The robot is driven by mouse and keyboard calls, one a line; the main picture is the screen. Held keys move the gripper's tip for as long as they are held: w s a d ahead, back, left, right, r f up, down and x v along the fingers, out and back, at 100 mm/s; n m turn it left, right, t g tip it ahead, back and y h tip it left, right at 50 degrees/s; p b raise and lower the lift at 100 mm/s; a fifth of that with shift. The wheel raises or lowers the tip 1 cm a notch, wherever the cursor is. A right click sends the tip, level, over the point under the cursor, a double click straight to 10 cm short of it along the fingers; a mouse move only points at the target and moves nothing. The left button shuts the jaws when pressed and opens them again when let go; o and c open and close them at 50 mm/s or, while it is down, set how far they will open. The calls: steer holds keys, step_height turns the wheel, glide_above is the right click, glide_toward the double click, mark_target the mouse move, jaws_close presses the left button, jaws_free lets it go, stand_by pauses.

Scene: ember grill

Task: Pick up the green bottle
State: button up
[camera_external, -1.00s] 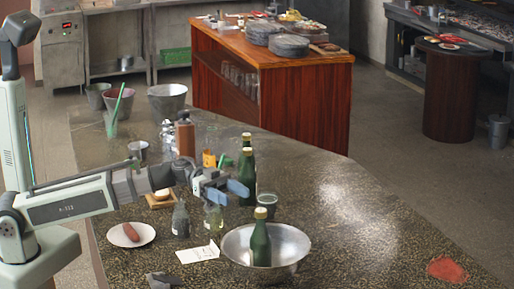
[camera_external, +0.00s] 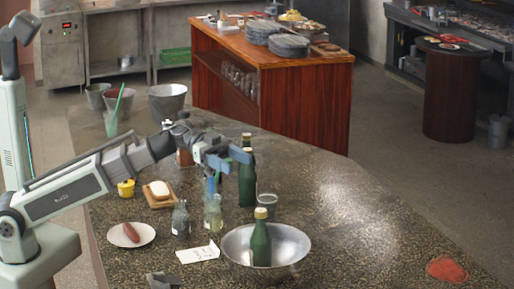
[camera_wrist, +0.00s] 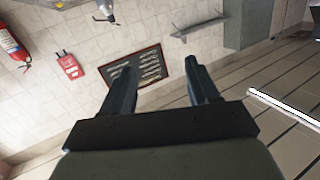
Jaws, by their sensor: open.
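One green bottle (camera_external: 261,245) with a pale cap stands in a metal bowl (camera_external: 298,240) near the front of the counter. Another green bottle (camera_external: 247,187) stands behind it on the counter. No bottle shows in the wrist view, which faces a wall.
A clear bottle (camera_external: 213,215), a grey bottle (camera_external: 181,219) and a dark cup (camera_external: 267,203) crowd the area below my gripper. A sausage plate (camera_external: 147,234), a board with a white block (camera_external: 158,201) and a card (camera_external: 198,253) lie nearby. The counter's right side is mostly clear.

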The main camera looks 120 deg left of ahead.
steer(key=s+a+f+m+g+y, duration=0.2)
steer(key=a+f+m+g+y, duration=0.6)
steer(key=a+f+y, duration=0.45)
steer(key=s+a+r+m+g+y, duration=0.2)
steer(key=s+r+g+y, duration=0.25)
steer(key=r+y, duration=0.2)
steer(key=s+a+r+m+g+y, duration=0.25)
steer(key=r+g+y, duration=0.25)
steer(key=r, duration=0.3)
glide_toward(247, 149)
steer(key=shift+n, duration=0.45)
steer(key=shift+s+a+f, duration=0.1)
steer(key=shift+s+a, duration=0.05)
steer(key=shift+a, duration=1.55)
steer(key=shift+s+a+f, duration=0.1)
steer(key=shift+s+a, duration=0.05)
steer(key=shift+a, duration=1.5)
steer(key=shift+s+a, duration=0.1)
steer(key=shift+a, duration=1.6)
